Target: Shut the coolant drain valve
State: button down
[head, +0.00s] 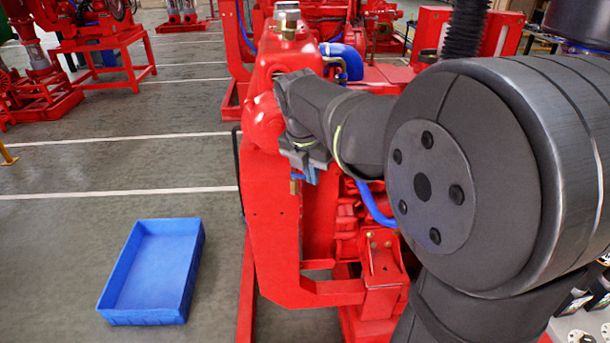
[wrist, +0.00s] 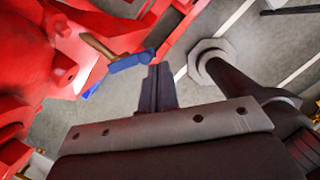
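The coolant drain valve shows in the wrist view as a brass stem (wrist: 97,43) coming off the red engine, with a blue lever (wrist: 132,60) at its end. In the head view its brass part (head: 295,187) shows just below my gripper (head: 305,160), on the near side of the red engine housing (head: 272,225). In the wrist view my gripper (wrist: 158,72) has its two dark fingers side by side with no clear gap. Their tips are close to the lever's right end. I cannot tell whether they touch it. Nothing shows held between them.
A blue tray (head: 150,275) lies on the grey floor left of the engine. A blue hose (head: 376,205) runs along the engine beneath my arm. Other red machines (head: 100,50) stand behind. The floor left of the engine is mostly clear.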

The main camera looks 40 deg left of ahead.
jog(key=shift+w, duration=0.8)
jog(key=shift+a, duration=0.15)
jog(key=shift+s+a+r, duration=0.1)
jog(key=shift+s+a, duration=0.15)
jog(key=shift+a, duration=0.4)
jog(key=s+d+r, duration=0.3)
jog(key=d+r, duration=0.3)
jog(key=r, duration=0.3)
jog(key=shift+s+r, duration=0.25)
jog(key=shift+s, duration=0.1)
